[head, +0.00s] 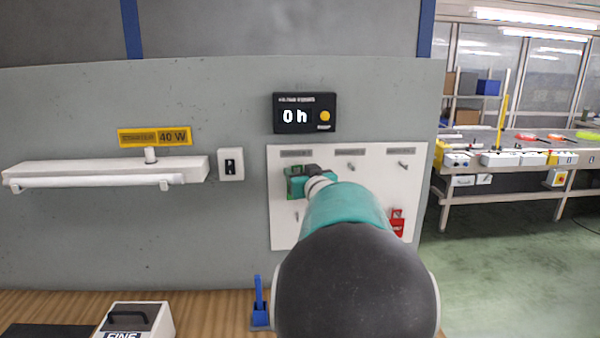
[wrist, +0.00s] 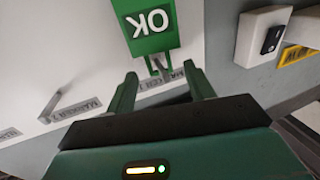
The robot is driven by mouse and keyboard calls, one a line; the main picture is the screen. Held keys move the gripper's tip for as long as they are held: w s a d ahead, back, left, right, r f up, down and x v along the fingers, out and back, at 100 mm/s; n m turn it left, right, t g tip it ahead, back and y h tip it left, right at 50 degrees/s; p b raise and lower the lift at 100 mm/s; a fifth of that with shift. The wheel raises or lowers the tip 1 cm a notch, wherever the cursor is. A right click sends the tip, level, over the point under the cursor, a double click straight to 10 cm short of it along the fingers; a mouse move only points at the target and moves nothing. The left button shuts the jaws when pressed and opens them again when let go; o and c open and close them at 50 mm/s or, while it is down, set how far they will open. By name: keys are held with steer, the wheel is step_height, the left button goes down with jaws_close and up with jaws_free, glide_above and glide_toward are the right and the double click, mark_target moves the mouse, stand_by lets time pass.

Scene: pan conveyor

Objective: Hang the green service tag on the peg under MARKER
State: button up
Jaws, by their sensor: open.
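The green service tag (wrist: 150,22), lettered OK, appears upside down in the wrist view. It hangs against the white board (wrist: 60,35), its slotted end at a metal peg (wrist: 160,66) beside a partly covered grey label (wrist: 150,88). My gripper (wrist: 160,70) is open, with a finger on each side of that peg end and not closed on the tag. In the head view my gripper (head: 302,182) is at the board's upper left peg, and my arm hides much of the board. The tag cannot be told clearly from the gripper there.
Two more upper pegs (head: 351,166) (head: 403,164) are bare under grey labels. A red tag (head: 397,222) hangs lower right. A black display (head: 305,113) reads 0 h above the board. A lamp (head: 105,174) and switch (head: 231,164) are left; a wooden bench (head: 205,305) lies below.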

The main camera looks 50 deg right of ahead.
steer(key=v, duration=1.2)
steer(key=shift+s+a, duration=0.15)
steer(key=shift+s, duration=0.1)
steer(key=w+a+f+n+g+y, duration=0.1)
steer(key=w+a+f+g+y, duration=0.2)
steer(key=a, duration=0.8)
steer(key=w+a+f+n+g+y, duration=0.1)
steer(key=w+a+f+g, duration=0.2)
steer(key=a, duration=0.8)
steer(key=s+a+f+n+g+y, duration=0.1)
steer(key=s+a+f+n+y, duration=0.1)
steer(key=a, duration=0.8)
steer(key=s+a+f+n+g+y, duration=0.2)
steer(key=s+a+f+y, duration=0.2)
steer(key=s+a+f, duration=0.3)
steer(key=a, duration=0.3)
steer(key=shift+a+n, duration=0.3)
steer(key=shift+n, duration=0.1)
